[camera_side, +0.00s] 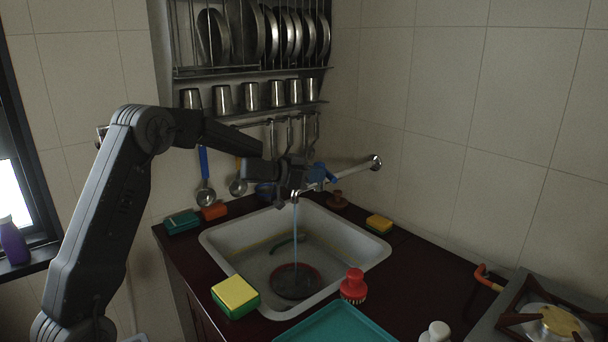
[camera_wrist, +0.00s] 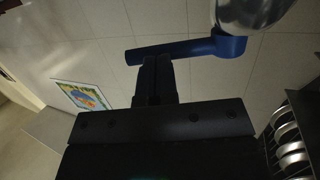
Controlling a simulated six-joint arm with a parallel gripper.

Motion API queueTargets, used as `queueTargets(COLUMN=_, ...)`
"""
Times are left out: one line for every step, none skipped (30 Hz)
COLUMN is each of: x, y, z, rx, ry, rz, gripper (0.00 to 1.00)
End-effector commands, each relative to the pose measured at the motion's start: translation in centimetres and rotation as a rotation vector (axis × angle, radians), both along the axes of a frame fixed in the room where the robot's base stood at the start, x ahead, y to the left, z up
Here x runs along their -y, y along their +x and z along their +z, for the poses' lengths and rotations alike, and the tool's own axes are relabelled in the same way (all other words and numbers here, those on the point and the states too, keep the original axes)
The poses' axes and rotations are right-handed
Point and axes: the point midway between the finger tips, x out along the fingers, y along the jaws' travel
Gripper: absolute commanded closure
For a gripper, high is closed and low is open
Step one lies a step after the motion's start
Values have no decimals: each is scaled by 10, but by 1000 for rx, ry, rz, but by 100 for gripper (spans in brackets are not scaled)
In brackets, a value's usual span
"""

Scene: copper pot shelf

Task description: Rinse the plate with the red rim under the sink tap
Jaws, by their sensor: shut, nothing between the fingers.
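The plate with the red rim (camera_side: 282,288) lies in the bottom of the metal sink (camera_side: 235,268); its middle looks dark. A thin stream of water (camera_side: 295,240) falls from the tap spout (camera_side: 294,198) onto it. My gripper (camera_side: 300,172) is up beside the tap, above the sink's back edge, away from the plate. It is shut with nothing in it. The blue tap lever (camera_side: 322,173) is right by the fingertips. In the wrist view the lever (camera_wrist: 185,49) crosses just beyond my shut fingers (camera_wrist: 156,68); I cannot tell if they touch.
A yellow-green sponge (camera_side: 235,295), a red brush (camera_side: 354,286) and a teal tray (camera_side: 335,326) stand along the sink's front. Ladles and metal cups (camera_side: 250,97) hang or stand behind my arm.

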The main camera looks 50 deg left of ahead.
Motion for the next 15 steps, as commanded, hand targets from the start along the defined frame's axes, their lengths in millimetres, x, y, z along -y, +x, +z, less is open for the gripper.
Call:
queueTargets(x=1, y=2, z=-1, rx=0, ry=-1, rz=-1, gripper=100)
queueTargets(x=1, y=3, z=-1, rx=-1, ry=-1, rz=-1, gripper=100)
queueTargets(x=2, y=3, z=-1, rx=-1, ry=-1, rz=-1, gripper=100)
queueTargets(x=2, y=3, z=-1, rx=-1, ry=-1, rz=-1, gripper=100)
queueTargets(x=2, y=3, z=-1, rx=-1, ry=-1, rz=0, gripper=100)
queueTargets(x=2, y=3, z=-1, rx=-1, ry=-1, rz=0, gripper=100)
queueTargets(x=2, y=3, z=-1, rx=-1, ry=-1, rz=0, gripper=100)
queueTargets(x=1, y=3, z=-1, rx=-1, ry=-1, rz=0, gripper=100)
queueTargets(x=1, y=3, z=-1, rx=-1, ry=-1, rz=0, gripper=100)
queueTargets(x=1, y=3, z=-1, rx=-1, ry=-1, rz=0, gripper=100)
queueTargets(x=1, y=3, z=-1, rx=-1, ry=-1, rz=0, gripper=100)
queueTargets(x=2, y=3, z=-1, rx=0, ry=-1, rz=2, gripper=100)
queueTargets(x=2, y=4, z=-1, rx=0, ry=-1, rz=7, gripper=100)
queueTargets(x=3, y=4, z=-1, rx=1, ry=0, rz=15, gripper=100)
queueTargets(x=5, y=6, z=0, rx=2, ry=-2, rz=34, gripper=100)
